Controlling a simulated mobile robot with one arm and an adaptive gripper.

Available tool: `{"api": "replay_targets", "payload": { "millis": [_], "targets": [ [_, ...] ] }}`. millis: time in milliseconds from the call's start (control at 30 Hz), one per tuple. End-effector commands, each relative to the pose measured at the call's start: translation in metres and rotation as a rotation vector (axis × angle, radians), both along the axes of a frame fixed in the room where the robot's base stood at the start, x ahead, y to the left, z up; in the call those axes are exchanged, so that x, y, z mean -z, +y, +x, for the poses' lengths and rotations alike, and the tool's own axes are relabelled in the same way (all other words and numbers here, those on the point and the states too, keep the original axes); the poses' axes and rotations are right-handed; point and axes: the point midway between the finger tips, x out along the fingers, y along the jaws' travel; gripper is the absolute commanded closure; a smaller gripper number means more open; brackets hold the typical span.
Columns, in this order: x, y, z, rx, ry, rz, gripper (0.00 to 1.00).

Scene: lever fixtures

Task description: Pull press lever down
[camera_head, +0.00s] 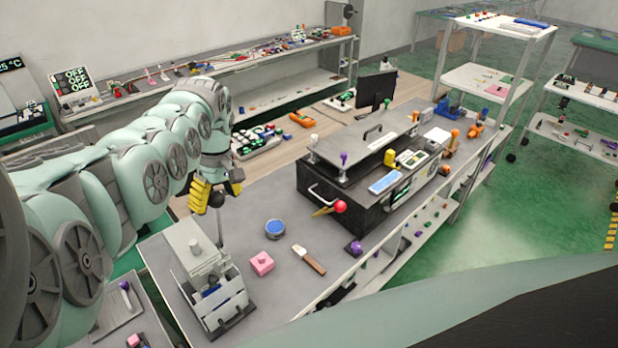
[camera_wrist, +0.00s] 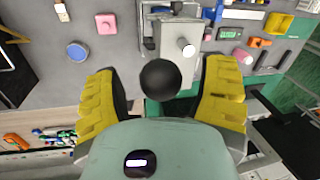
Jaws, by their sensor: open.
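The press (camera_head: 205,270) is a grey metal fixture at the front left of the table in the head view. Its lever stands up and ends in a black ball knob (camera_head: 217,199). My gripper (camera_head: 217,187) is at the knob, above the press, with yellow fingers. In the wrist view the black knob (camera_wrist: 160,82) shows between the two open fingers of my gripper (camera_wrist: 162,90), with a gap on each side. The grey press body (camera_wrist: 172,32) shows beyond the knob. Part of the lever below the knob is hidden in the wrist view.
A pink block (camera_head: 262,263), a blue round dish (camera_head: 275,229) and a wooden-handled tool (camera_head: 309,260) lie right of the press. A large black machine (camera_head: 345,205) with a red-knobbed lever stands further right. Some tabletop between them is clear.

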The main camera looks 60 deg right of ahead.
Motion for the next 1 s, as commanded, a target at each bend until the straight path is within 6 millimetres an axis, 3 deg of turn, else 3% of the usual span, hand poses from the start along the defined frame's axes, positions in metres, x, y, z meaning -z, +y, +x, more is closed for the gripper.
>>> {"api": "replay_targets", "payload": {
  "millis": [500,1000],
  "targets": [
    [0.0076,0.0010,-0.0012,0.001,0.000,-0.001,0.26],
    [0.0074,0.0015,-0.0007,-0.001,0.001,-0.001,0.77]
  ]
}}
